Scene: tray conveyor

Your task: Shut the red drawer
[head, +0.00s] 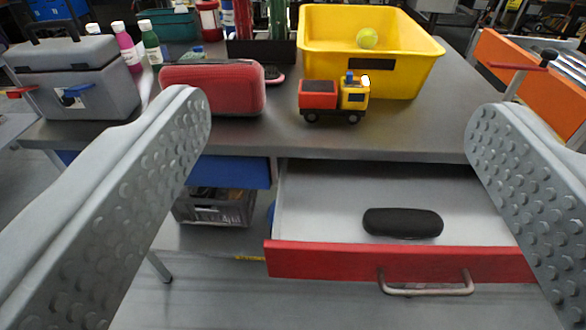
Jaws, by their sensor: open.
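The red drawer (330,262) is pulled out from under the grey table. Its front is red with a metal bar handle (427,291) at the lower middle. A black oval case (402,223) lies inside on the light grey drawer floor. My gripper (335,120) is open, with one studded grey finger at the left and one at the right. Nothing is between the fingertips close up. The right finger hides the drawer's right end. The fingers appear nearer to me than the drawer, and I see no clear contact.
On the table (420,130) stand a toy truck (333,100), a red case (212,88), a grey toolbox (75,78) and a yellow bin (400,75) holding a ball (367,39). A grey crate (215,207) sits below, left of the drawer. Orange panels (530,80) stand at right.

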